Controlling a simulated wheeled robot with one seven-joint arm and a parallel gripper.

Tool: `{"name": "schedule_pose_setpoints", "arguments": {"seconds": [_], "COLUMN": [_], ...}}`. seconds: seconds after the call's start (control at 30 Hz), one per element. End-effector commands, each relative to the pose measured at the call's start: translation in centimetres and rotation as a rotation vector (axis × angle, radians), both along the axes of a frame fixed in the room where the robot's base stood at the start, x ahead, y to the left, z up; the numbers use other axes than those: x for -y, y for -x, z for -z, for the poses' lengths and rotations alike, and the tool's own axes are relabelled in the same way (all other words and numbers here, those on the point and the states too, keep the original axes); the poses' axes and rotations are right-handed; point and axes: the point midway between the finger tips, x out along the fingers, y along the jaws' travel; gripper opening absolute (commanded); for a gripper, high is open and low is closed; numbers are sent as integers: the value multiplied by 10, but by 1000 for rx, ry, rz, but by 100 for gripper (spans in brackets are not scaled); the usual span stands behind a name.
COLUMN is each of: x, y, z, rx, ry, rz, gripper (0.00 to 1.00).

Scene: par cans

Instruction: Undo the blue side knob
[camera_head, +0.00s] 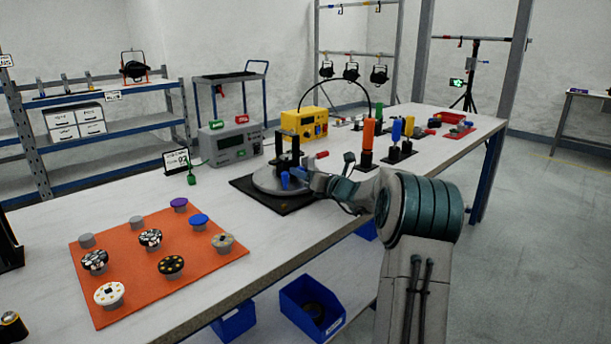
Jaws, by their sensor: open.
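A round grey turntable-like fixture (265,184) sits on a black base plate (250,193) in the middle of the table. A dark upright bracket (292,155) rises from it. The small blue side knob (285,181) shows low on the near side of the fixture. My gripper (303,176) reaches in from the right, close beside the blue knob. It is open. Its fingertips are small and partly merge with the fixture, so I cannot tell whether they touch or surround the knob.
An orange mat (150,285) with several round knobs lies at the front left. Grey (230,143) and yellow (304,124) instrument boxes stand behind the fixture. Upright orange and blue tool handles (396,131) stand to the right. Blue bins (313,308) sit below the table.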

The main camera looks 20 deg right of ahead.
Motion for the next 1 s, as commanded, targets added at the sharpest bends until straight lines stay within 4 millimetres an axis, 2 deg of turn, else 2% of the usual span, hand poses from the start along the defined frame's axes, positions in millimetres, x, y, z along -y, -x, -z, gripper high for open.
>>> {"name": "schedule_pose_setpoints", "arguments": {"seconds": [0.03, 0.1, 0.2, 0.57, 1.0], "x": [0, 0, 0, 0, 0], "y": [0, 0, 0, 0, 0], "z": [0, 0, 0, 2, 4], "rx": [0, 0, 0, 18, 117], "ry": [0, 0, 0, 50, 323], "rz": [0, 0, 0, 0, -1], "gripper": [47, 28, 5, 5, 5]}}
